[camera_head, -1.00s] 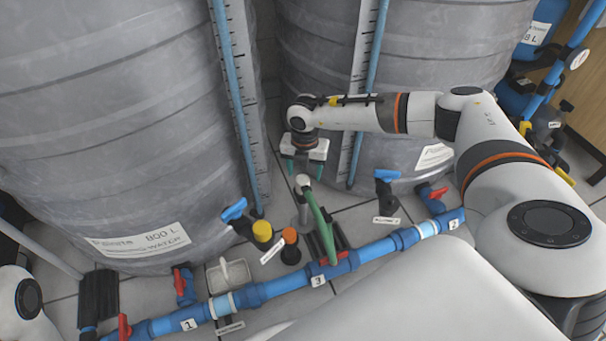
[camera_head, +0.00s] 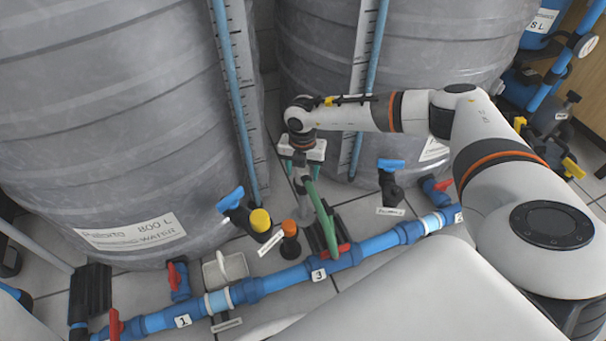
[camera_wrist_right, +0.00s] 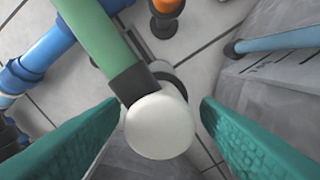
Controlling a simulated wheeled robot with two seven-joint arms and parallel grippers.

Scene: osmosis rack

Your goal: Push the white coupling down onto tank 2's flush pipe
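The white coupling (camera_wrist_right: 160,126) shows in the right wrist view as a round white cap at the end of a green hose (camera_wrist_right: 98,40) with a dark collar. In the head view the coupling (camera_head: 301,174) is just below my right gripper (camera_head: 301,167), at the top of a grey upright pipe (camera_head: 304,207). My right gripper's green fingers stand apart on either side of the coupling, with a gap on both sides in the wrist view. Whether the coupling is fully seated on the pipe cannot be told. My left gripper is not in view.
Two large grey tanks (camera_head: 110,100) stand behind. A blue pipe run (camera_head: 290,278) with red-handled valves crosses in front. A yellow-capped fitting (camera_head: 260,221), an orange-capped fitting (camera_head: 289,228) and a white tray (camera_head: 225,268) are nearby on the tiled floor.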

